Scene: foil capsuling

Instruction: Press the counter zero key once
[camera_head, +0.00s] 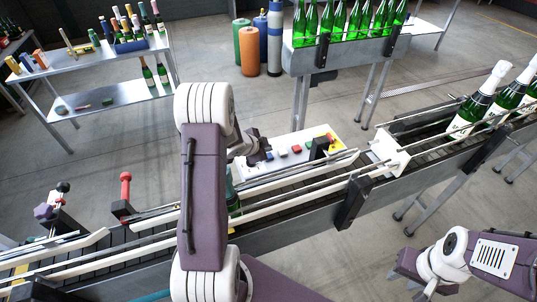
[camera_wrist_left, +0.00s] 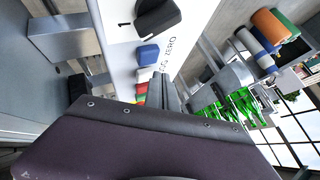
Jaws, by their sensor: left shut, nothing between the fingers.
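The control panel (camera_head: 328,142) is a white sloped box beside the conveyor, with a row of coloured keys. In the left wrist view it shows a black knob (camera_wrist_left: 157,18), a blue key (camera_wrist_left: 148,54), a white key (camera_wrist_left: 145,74) and further red, yellow and green keys. Lettering ending in "ZERO" (camera_wrist_left: 168,47) runs beside the blue and white keys; part of it is hidden by my gripper. My left gripper (camera_head: 264,153) is shut and empty, at the panel's left end; contact with a key cannot be told. My right gripper (camera_head: 408,264) is low at right, its fingers unclear.
The conveyor (camera_head: 290,192) with rails runs diagonally below the panel. Capped bottles (camera_head: 466,115) stand on it at right. Green bottles (camera_head: 340,22) stand on a rear stand. Gas cylinders (camera_head: 250,50) and a bottle table (camera_head: 85,62) are behind.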

